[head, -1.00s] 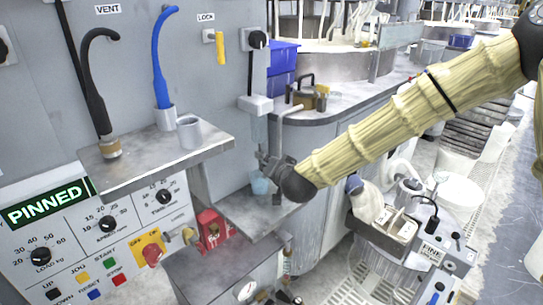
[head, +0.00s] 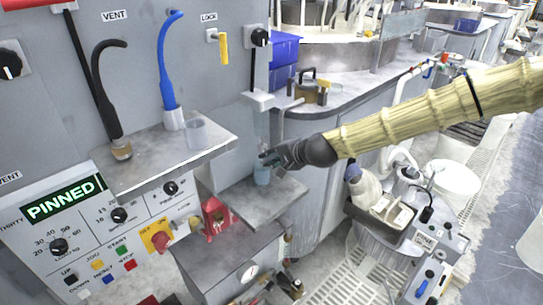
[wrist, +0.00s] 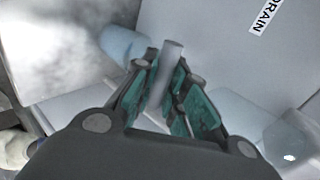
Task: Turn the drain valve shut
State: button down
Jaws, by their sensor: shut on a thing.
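The drain valve's lever (wrist: 168,70), a grey round-ended rod, stands between the fingers of my gripper (wrist: 165,92) in the wrist view. The fingers, with green pads, are shut on it. A white label reading DRAIN (wrist: 268,14) is on the panel beyond, to the upper right. In the head view my gripper (head: 268,158) is at the cabinet wall, above the lower grey shelf. The lever is too small and covered there to tell how far it is turned.
A pale blue cup (head: 262,176) is just below my gripper. The upper shelf (head: 140,180) holds a clear cup (head: 196,131) and hose ends. A red padlock-like item (head: 215,216) stands left of the lower shelf (head: 262,208). A cart with bottles (head: 388,205) is at right.

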jog(key=shift+w, duration=0.1)
dwell(0.3)
jog(key=c, duration=1.4)
grip_release()
jog(key=shift+c, duration=0.2)
jog(key=v, duration=1.2)
jog(key=shift+d, duration=0.15)
